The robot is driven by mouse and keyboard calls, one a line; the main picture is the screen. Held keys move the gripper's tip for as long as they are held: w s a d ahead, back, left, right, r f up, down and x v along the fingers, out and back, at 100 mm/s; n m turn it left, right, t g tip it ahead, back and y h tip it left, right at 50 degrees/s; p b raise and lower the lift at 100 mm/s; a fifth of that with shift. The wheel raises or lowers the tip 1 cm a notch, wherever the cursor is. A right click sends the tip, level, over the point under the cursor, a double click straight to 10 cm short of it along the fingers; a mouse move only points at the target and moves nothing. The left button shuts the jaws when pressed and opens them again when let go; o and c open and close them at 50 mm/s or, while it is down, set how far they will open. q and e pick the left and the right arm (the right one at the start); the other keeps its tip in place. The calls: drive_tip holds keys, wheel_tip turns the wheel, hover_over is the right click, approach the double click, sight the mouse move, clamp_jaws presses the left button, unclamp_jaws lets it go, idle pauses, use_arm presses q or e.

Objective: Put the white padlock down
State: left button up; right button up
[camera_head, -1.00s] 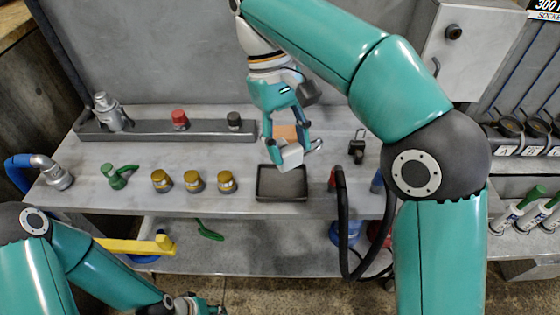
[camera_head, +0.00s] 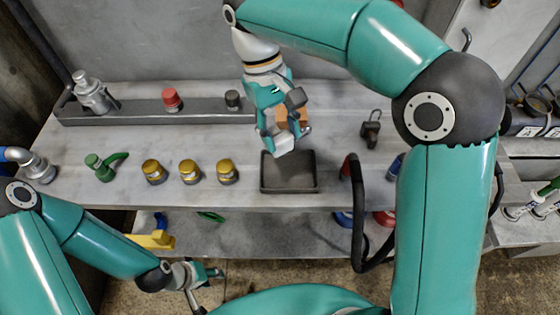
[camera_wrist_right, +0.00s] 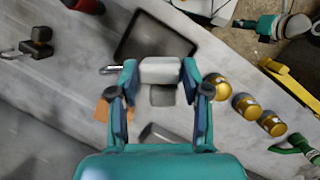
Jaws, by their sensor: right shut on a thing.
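The white padlock (camera_head: 284,142) is held in my right gripper (camera_head: 282,140), which is shut on its pale body. The right wrist view shows the padlock (camera_wrist_right: 160,70) between the two fingertips, with its metal shackle out to the left. In the head view the padlock overlaps the back edge of a dark shallow tray (camera_head: 290,189). The tray (camera_wrist_right: 125,32) lies just beyond the padlock in the wrist view. I cannot tell the exact height of the padlock. My left gripper (camera_head: 207,287) is low at the front, its fingers apart and empty.
A dark padlock (camera_head: 371,130) stands right of the tray. An orange block (camera_head: 303,115) is behind my right gripper. Several brass-topped cylinders (camera_head: 190,171) stand left of the tray. A black hose (camera_head: 358,215) hangs at the front right. A rail (camera_head: 140,112) runs behind.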

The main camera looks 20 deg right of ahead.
wheel_tip(320, 180, down, 9)
drive_tip(key=shift+s+f+b, duration=0.1)
drive_tip(key=shift+f+b, duration=0.1)
drive_tip(key=shift+b, duration=0.1)
drive_tip(key=shift+f, duration=0.15)
drive_tip(key=o, duration=1.2)
drive_tip(key=shift+o, duration=0.2)
drive_tip(key=p+v, duration=0.1)
drive_tip(key=v, duration=1.1)
drive_tip(key=shift+p, duration=0.4)
